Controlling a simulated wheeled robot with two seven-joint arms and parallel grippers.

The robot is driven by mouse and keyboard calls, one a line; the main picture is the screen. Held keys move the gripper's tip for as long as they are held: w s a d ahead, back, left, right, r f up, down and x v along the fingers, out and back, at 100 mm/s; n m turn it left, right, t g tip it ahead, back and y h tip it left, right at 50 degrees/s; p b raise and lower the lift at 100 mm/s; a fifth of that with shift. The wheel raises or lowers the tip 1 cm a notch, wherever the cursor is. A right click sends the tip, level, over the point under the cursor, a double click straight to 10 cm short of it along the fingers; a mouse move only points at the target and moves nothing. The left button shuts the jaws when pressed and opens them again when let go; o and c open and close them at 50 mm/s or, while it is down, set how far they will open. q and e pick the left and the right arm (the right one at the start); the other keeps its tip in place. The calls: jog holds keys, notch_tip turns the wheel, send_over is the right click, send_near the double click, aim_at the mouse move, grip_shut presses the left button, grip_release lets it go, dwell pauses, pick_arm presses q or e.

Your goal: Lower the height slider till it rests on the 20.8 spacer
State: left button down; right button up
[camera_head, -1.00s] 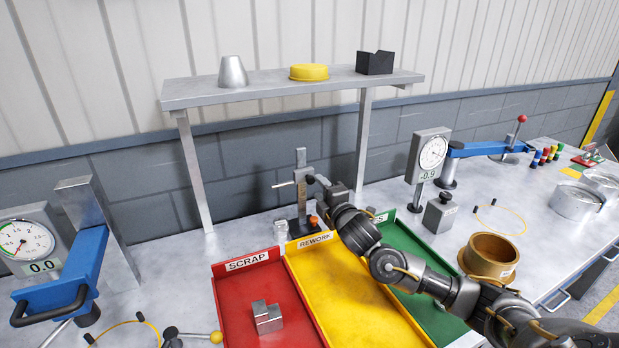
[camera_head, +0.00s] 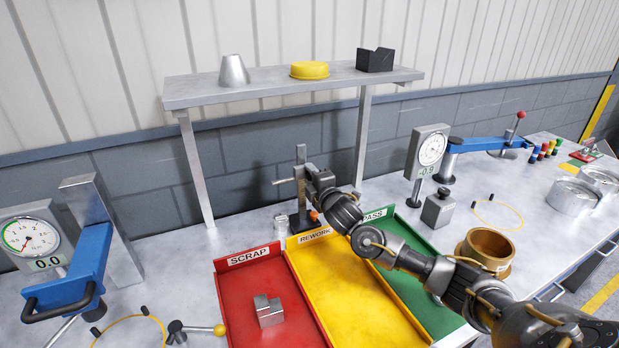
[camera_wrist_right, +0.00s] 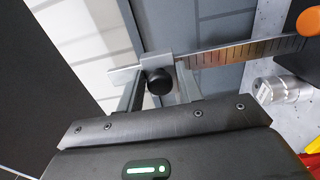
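The height gauge has an upright graduated column (camera_head: 301,155), also crossing the right wrist view (camera_wrist_right: 235,52). Its slider (camera_wrist_right: 156,60) has a black knob (camera_wrist_right: 160,82) and sits high on the column, well above the base. A small silver cylinder, probably the spacer (camera_head: 281,222), stands beside the gauge base; it shows in the wrist view (camera_wrist_right: 283,89), its label unreadable. My right gripper (camera_head: 312,172) is at the slider, with its fingers on either side of the knob in the wrist view (camera_wrist_right: 160,92). Narrow gaps seem to show beside the knob. My left gripper is not in view.
Red scrap (camera_head: 233,300), yellow rework (camera_head: 345,290) and green pass (camera_head: 410,235) trays lie in front of the gauge. A shelf (camera_head: 290,86) stands behind and above it. A dial gauge (camera_head: 429,150) and brass ring (camera_head: 485,248) are to the right.

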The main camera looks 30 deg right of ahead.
grip_shut()
notch_tip(320, 180, down, 9)
jog(key=b, duration=0.6)
jog(key=shift+f, duration=0.15)
jog(key=o, duration=0.8)
grip_release()
jog(key=shift+c, duration=0.2)
